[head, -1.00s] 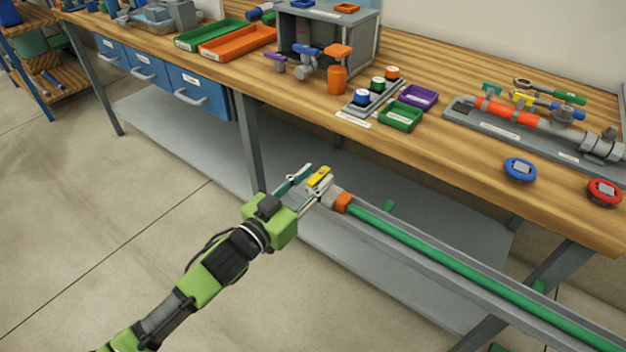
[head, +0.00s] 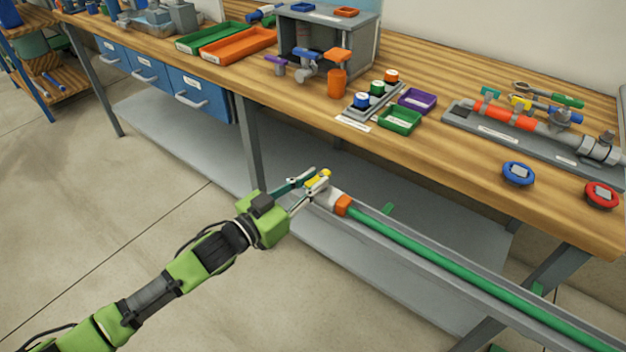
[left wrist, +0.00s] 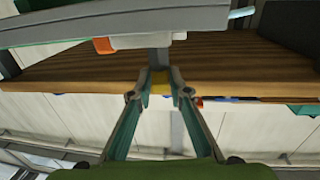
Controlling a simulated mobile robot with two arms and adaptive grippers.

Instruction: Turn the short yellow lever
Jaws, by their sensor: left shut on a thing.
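The short yellow lever (head: 318,178) sits on a grey valve (head: 327,195) at the left end of a green pipe with an orange collar (head: 343,205). My left gripper (head: 317,180) is shut on the yellow lever, with one finger on each side of it. In the left wrist view the lever (left wrist: 160,82) shows between the two fingertips, partly hidden by them. My right gripper is in neither view.
The green pipe (head: 430,255) runs in a grey channel along the front of the wooden bench (head: 440,155). On the bench are a grey pipe assembly (head: 560,142), blue handwheel (head: 519,173) and red handwheel (head: 601,195). Open concrete floor lies at left.

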